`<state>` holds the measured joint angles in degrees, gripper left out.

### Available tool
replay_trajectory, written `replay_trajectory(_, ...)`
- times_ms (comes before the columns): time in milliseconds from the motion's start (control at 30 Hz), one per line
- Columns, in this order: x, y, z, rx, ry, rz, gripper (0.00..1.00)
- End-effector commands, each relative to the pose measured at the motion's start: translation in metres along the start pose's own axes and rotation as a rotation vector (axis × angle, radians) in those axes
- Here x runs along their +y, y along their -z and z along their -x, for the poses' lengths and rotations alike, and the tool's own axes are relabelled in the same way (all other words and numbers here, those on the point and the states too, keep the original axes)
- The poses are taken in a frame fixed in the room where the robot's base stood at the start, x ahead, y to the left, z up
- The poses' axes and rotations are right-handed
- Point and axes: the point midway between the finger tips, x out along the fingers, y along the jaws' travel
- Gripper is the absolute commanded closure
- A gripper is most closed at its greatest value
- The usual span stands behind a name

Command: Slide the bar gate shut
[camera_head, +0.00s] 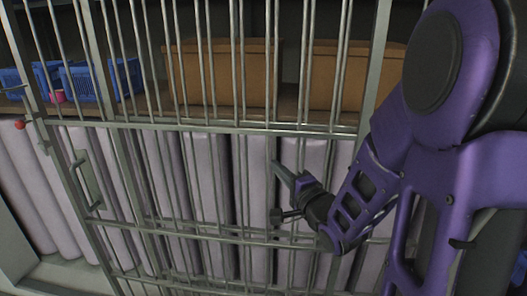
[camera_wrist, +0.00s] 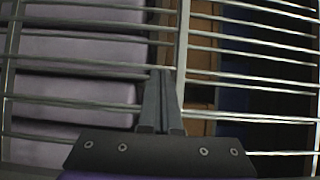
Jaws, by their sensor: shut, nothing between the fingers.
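The bar gate (camera_head: 121,185) is a grey metal frame with upright bars. It spans much of the head view, and several bars overlap others behind them. A dark upright handle (camera_head: 88,184) sits near its left edge. In the wrist view the bars (camera_wrist: 75,69) run sideways, with a wider rail (camera_wrist: 183,45) crossing them. My gripper (camera_head: 280,172) is in front of the bars, right of the middle and well right of the handle. Its fingers (camera_wrist: 160,78) are closed together and empty, with the tips close to the rail. I cannot tell whether they touch it.
Behind the bars stand pale lilac rolls or padded columns (camera_head: 205,180). Above them a shelf holds brown boxes (camera_head: 222,72) and blue crates (camera_head: 82,80). My purple arm covers the right side.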

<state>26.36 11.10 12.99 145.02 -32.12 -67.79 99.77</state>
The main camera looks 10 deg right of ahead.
Motion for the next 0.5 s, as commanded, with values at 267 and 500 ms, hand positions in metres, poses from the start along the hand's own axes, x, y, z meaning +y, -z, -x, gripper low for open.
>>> replay_trajectory(267, -0.001, 0.001, -0.032, 0.001, 0.004, -0.015, 1.00)
replay_trajectory(500, -0.001, 0.000, -0.084, 0.001, 0.004, -0.014, 1.00)
